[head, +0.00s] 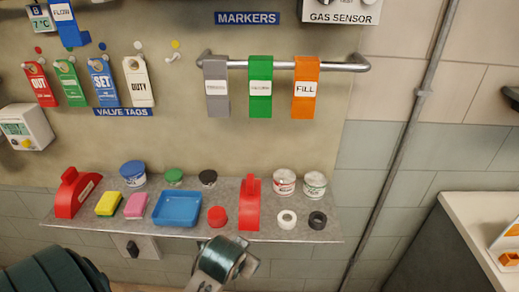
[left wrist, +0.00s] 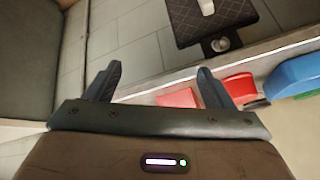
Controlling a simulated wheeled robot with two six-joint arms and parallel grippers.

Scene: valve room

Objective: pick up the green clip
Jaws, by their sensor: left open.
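The green clip (head: 260,86) hangs on a metal rail (head: 347,65) under the MARKERS sign in the head view. It has a white label that is too small to read. A grey clip (head: 216,102) hangs to its left and an orange clip (head: 305,105) marked FILL to its right, with gaps between them. My left gripper (left wrist: 160,80) is open and empty in the left wrist view, and the green clip cannot be made out there. In the head view, parts of my arms show at the bottom, well below the rail, with no fingertips visible. My right gripper does not show.
Below the rail, a shelf (head: 105,228) holds a blue tray (head: 177,208), red covers, sponges, jars and tape rolls. Valve tags (head: 104,80) hang to the left. A vertical pipe (head: 401,140) runs right of the rail. The wall just below the clips is clear.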

